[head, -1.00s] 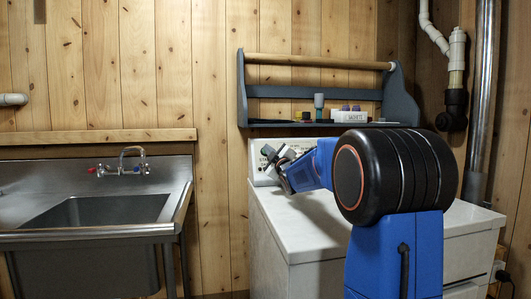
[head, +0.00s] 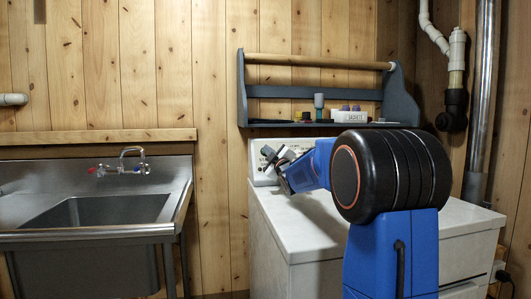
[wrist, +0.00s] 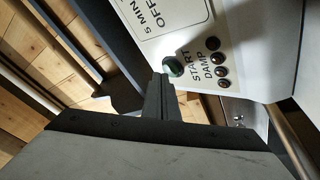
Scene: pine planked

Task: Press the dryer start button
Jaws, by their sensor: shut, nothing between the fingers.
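The dryer (head: 322,222) is a white machine against the plank wall, with a white control panel (head: 260,150) at its back. In the wrist view the panel (wrist: 235,35) carries the words "START", "DAMP", "OFF" and "5 MIN". A round dark green button (wrist: 173,67) sits beside the word "START". My gripper (wrist: 160,80) is shut and empty, its fingertips right at the lower left edge of the button. I cannot tell whether they touch it. In the head view my gripper (head: 268,153) is close in front of the panel's left part, and my arm hides much of the panel.
Several small dark round indicators (wrist: 222,70) lie beside the button. A blue-grey wall shelf (head: 300,124) with small bottles and a white box hangs above the dryer. A steel sink (head: 105,210) stands at the left. Pipes (head: 480,100) run up the wall at right.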

